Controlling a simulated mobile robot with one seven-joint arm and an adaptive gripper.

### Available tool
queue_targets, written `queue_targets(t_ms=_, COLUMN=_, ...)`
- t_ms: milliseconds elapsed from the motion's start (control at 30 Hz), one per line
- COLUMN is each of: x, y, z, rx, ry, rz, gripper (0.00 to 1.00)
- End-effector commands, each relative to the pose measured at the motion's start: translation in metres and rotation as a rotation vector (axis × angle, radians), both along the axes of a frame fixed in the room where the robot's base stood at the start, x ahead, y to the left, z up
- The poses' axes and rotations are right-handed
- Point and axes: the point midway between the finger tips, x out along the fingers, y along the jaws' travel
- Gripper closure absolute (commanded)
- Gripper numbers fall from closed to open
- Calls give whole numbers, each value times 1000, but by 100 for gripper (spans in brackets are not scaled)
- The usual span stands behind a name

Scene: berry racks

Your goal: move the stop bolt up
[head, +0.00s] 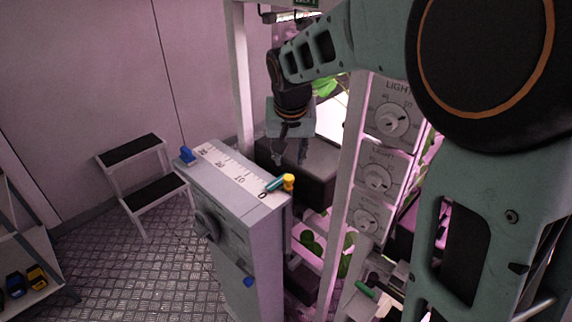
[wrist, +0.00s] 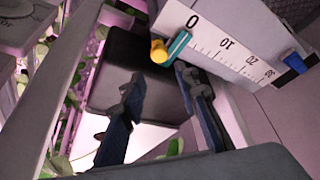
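A grey cabinet (head: 245,240) has a white scale (head: 225,167) along its top, marked from 0 to about 30. A teal bar (head: 275,184) lies across the scale near 0, with a yellow piece (head: 288,182) at its end; both also show in the wrist view, the teal bar (wrist: 178,46) beside the yellow piece (wrist: 158,51). A blue piece (head: 187,155) stands at the far end. I cannot tell which piece is the stop bolt. My gripper (head: 290,155) is open and empty, pointing down beyond the cabinet's top; its fingers (wrist: 163,105) are spread in the wrist view.
A dark box (head: 310,165) lies behind and below my gripper. A white rack post (head: 345,200) and light dials (head: 378,177) stand to the right. A step stool (head: 135,150) stands on the left. Plants (wrist: 75,60) are close in the wrist view.

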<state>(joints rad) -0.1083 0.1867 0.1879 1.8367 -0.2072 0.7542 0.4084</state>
Motion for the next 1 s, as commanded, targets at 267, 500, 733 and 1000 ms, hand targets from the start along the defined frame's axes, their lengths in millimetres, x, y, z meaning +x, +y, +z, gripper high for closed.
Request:
queue_targets(t_ms=267, x=18, y=0, z=-47, rx=0, ry=4, rz=1, gripper=71)
queue_targets(t_ms=500, x=33, y=0, z=-80, rx=-1, ry=2, rz=0, gripper=71)
queue_targets(t_ms=733, x=38, y=0, z=-92, rx=0, ry=-1, rz=1, gripper=71)
queue_targets(t_ms=1000, x=39, y=0, z=-93, rx=0, ry=-2, rz=1, gripper=73)
